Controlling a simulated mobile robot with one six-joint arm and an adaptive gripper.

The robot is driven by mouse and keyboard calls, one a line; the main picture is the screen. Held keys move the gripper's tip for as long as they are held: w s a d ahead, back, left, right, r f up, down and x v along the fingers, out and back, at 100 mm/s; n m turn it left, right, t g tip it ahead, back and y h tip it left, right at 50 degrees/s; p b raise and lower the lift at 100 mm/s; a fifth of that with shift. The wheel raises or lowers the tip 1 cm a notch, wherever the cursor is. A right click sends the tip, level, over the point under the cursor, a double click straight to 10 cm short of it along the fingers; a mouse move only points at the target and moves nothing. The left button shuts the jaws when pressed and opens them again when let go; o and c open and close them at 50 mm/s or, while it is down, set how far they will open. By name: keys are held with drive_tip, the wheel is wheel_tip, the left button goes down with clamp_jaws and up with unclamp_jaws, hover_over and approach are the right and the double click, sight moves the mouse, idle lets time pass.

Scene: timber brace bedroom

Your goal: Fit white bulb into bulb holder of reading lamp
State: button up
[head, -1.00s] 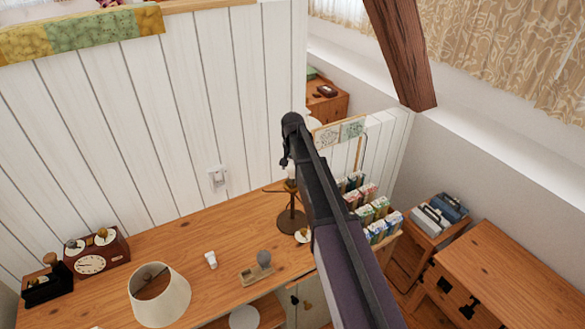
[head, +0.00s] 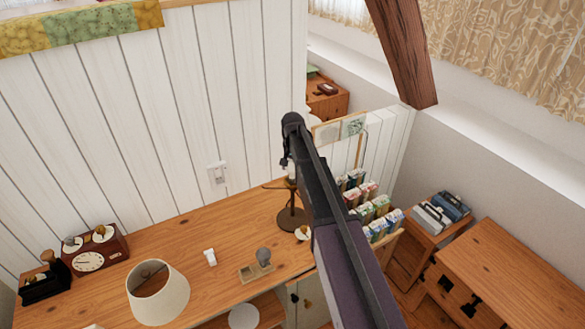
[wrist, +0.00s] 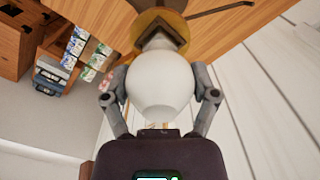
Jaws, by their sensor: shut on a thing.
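The white bulb (wrist: 158,82) is held between the two fingers of my gripper (wrist: 160,95) in the wrist view. Its far end meets the dark, brass-rimmed bulb holder (wrist: 160,22) of the reading lamp; whether it is seated inside cannot be told. In the head view the reading lamp's dark round base (head: 291,221) stands on the wooden desk near its right end. My gripper (head: 289,168) is over the top of the lamp stem, largely hidden by my arm. A little of the bulb shows pale there.
A cream lampshade (head: 158,292), a small white object (head: 210,257) and a wooden block with a grey bulb (head: 263,257) lie on the desk (head: 190,240). A red clock box (head: 95,248) stands at left. A rack of packets (head: 372,208) is right of the lamp.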

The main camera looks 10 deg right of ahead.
drive_tip(key=shift+f+b, duration=0.65)
drive_tip(key=shift+f, duration=0.05)
drive_tip(key=o, duration=1.1)
drive_tip(key=shift+r, duration=0.15)
wheel_tip(320, 180, up, 16)
drive_tip(key=p, duration=1.6)
idle(0.4)
drive_tip(key=s+f+n+b, duration=0.2)
drive_tip(key=s+f+b, duration=0.7)
drive_tip(key=s, duration=0.5)
drive_tip(key=s+f+n+b, duration=0.3)
drive_tip(key=s+f+b, duration=0.7)
drive_tip(key=s, duration=0.5)
drive_tip(key=shift+d+f, duration=0.15)
drive_tip(key=shift+f, duration=0.05)
